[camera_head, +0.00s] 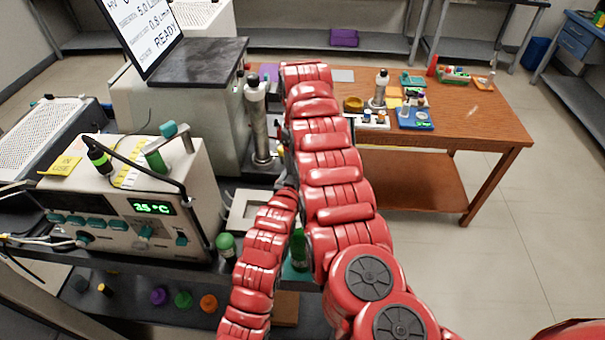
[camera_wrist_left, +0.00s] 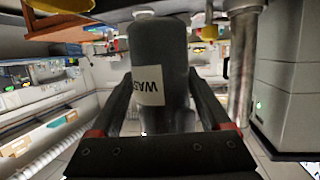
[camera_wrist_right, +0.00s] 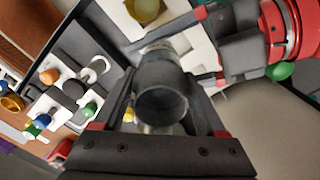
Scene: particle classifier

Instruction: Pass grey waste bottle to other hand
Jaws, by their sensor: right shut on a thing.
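The grey waste bottle (camera_wrist_left: 160,65) stands between the fingers of my left gripper (camera_wrist_left: 165,110) in the left wrist view, with its white label upside down. The left fingers are spread, one on each side of it. In the right wrist view the bottle (camera_wrist_right: 162,95) shows end-on, with my right gripper (camera_wrist_right: 165,115) shut on it. My left gripper (camera_wrist_right: 212,48) also shows there, reaching toward the bottle with its fingers apart. In the head view my red arms hide the bottle and most of both grippers.
A metal cylinder (camera_head: 261,130) stands close to the left of my arms. A device with a 25 °C display (camera_head: 150,207) is at left. Floor at right is clear.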

